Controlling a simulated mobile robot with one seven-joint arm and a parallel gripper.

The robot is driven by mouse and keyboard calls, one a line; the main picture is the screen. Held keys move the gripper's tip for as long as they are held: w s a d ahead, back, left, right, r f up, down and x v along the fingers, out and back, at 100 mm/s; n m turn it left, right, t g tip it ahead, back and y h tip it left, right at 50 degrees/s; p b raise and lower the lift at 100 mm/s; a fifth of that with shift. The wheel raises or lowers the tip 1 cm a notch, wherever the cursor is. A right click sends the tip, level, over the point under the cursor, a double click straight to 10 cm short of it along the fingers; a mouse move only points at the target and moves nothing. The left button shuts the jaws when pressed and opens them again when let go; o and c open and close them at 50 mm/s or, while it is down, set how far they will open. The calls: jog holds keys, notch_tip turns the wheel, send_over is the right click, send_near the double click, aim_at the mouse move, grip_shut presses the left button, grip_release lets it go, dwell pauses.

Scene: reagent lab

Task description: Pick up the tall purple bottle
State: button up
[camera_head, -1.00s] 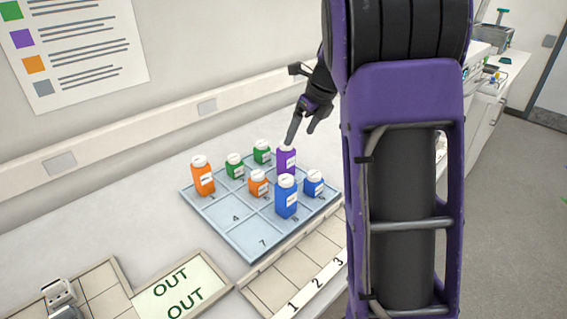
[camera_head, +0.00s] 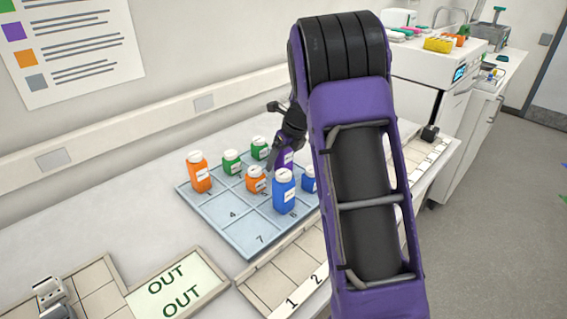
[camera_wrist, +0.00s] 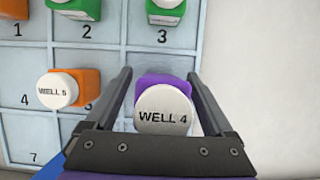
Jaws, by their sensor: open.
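The tall purple bottle (camera_head: 286,158) stands on the blue-grey numbered tray (camera_head: 246,240), partly hidden by my gripper in the head view. In the wrist view the purple bottle (camera_wrist: 165,95) shows its white cap, marked "WELL 4", between my fingers. My gripper (camera_head: 272,160) is open and has come down at the bottle. In the wrist view the two fingers of my gripper (camera_wrist: 160,95) lie on the left and right of the bottle, with a visible gap on the left side. I cannot tell whether the right finger touches it.
A tall blue bottle (camera_head: 284,193) stands close in front. A small blue bottle (camera_head: 309,180), a small orange bottle (camera_head: 255,180), a tall orange bottle (camera_head: 199,175) and two green bottles (camera_head: 232,164) share the tray. The OUT tray (camera_head: 178,288) lies at the front.

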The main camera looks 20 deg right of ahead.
jog(key=shift+w+f, duration=0.15)
jog(key=shift+f, duration=0.1)
grip_shut()
jog(key=shift+r, duration=0.15)
